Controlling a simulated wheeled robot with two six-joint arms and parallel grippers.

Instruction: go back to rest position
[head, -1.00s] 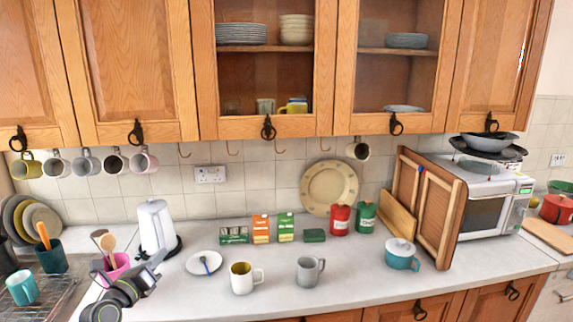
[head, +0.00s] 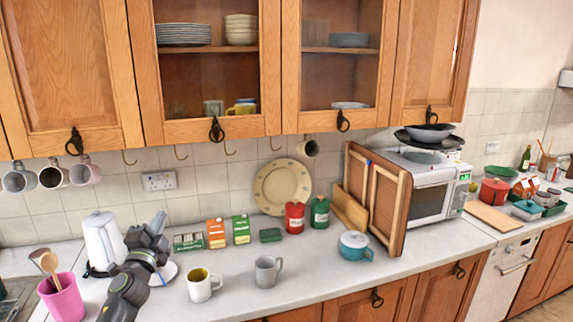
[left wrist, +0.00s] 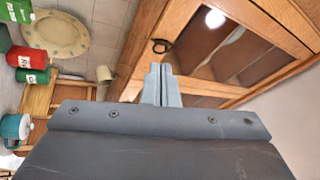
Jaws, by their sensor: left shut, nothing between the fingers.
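My left gripper (head: 158,222) is raised over the left part of the counter, in front of the white kettle (head: 103,240) and the small white saucer (head: 168,272), which it partly hides. Its fingers point up and are together with nothing between them. In the left wrist view the shut fingers (left wrist: 162,86) stand before the wooden wall cabinet (left wrist: 190,55). My right gripper is in neither view.
A white mug with yellow inside (head: 203,286) and a grey mug (head: 267,271) stand on the counter. A pink utensil pot (head: 62,298) is left of my arm. A teal pot (head: 355,246), a wooden shutter (head: 387,205) and a microwave (head: 430,195) are to the right.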

